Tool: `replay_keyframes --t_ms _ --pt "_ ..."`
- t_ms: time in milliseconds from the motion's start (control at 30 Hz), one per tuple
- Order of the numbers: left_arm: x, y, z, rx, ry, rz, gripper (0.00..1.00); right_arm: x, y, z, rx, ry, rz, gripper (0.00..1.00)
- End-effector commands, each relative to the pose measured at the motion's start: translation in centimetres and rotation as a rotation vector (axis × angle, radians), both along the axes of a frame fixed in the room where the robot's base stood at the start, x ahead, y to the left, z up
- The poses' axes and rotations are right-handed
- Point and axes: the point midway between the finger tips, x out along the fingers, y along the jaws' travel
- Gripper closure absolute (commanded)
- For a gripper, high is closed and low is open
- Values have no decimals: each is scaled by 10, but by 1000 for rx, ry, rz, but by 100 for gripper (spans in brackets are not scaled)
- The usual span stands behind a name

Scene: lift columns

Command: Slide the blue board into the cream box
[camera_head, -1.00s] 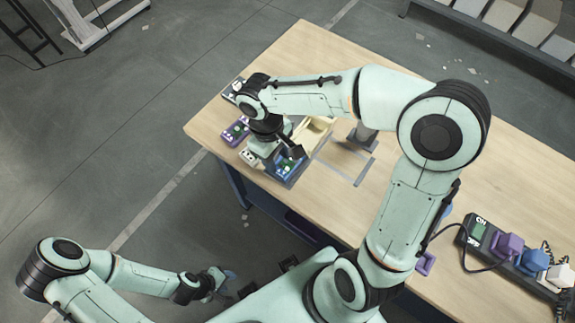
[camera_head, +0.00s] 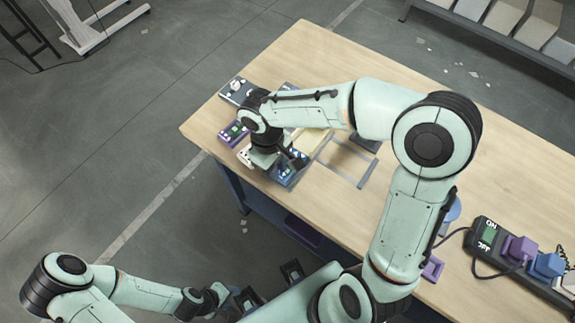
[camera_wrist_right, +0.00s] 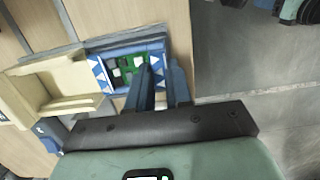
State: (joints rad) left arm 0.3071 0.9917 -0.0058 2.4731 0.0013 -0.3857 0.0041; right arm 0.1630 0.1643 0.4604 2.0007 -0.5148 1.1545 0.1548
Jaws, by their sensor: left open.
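The blue board (camera_head: 289,176), with a green circuit patch and white triangle marks, lies near the table's front left edge. It also shows in the right wrist view (camera_wrist_right: 102,73). The cream box (camera_head: 313,140) is right behind it, partly covered by my right arm; in the right wrist view the box (camera_wrist_right: 68,78) is left of the board. My right gripper (camera_head: 297,162) is at the board. In the right wrist view its two fingers (camera_wrist_right: 161,75) stand around the board's right end; whether they clamp it is unclear. My left gripper (camera_head: 222,291) is open, low and away from the table.
A purple board (camera_head: 233,134) and a grey board (camera_head: 236,91) lie left of the arm. A grey outline frame (camera_head: 347,165) is on the table to the right. A power strip with plugs (camera_head: 520,250) and cables lies at the right. The table's middle back is clear.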

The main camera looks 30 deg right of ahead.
Motion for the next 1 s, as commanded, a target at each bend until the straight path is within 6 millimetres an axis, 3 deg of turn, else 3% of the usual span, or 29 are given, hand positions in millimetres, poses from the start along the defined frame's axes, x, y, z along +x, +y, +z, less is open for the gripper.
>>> replay_keyframes --t_ms 267,1000 --pt "0 0 1 0 -1 0 57 1 -2 0 -1 1 -1 97" --pt "6 0 11 0 -7 0 57 14 -33 1 0 0 -1 97"
